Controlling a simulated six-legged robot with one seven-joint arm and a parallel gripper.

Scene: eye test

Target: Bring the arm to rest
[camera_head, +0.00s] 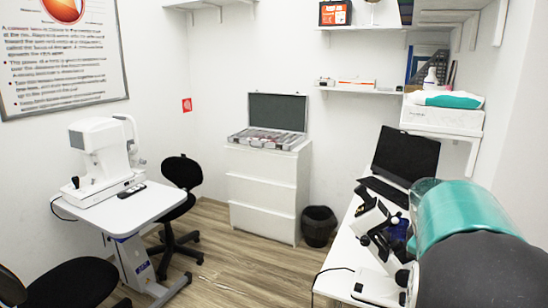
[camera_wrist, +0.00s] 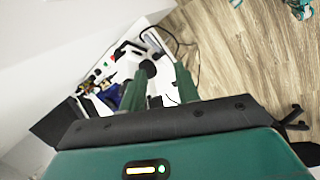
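My gripper (camera_wrist: 160,80) shows in the wrist view with two dark green fingers standing apart. It is open, and nothing is seen held between them. The fingers point down over a white desk with a black and white instrument, which shows behind and between them. I cannot tell how far the fingertips are from it. In the head view, my teal and dark arm fills the lower right corner and hides part of the desk; the fingers are not seen there.
The white desk (camera_head: 341,255) at right bears a black and white instrument (camera_head: 376,222) and a dark monitor (camera_head: 405,155). A white drawer cabinet (camera_head: 262,190) with an open case (camera_head: 268,138), a black bin (camera_head: 318,226) and a black chair (camera_head: 181,172) stand around.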

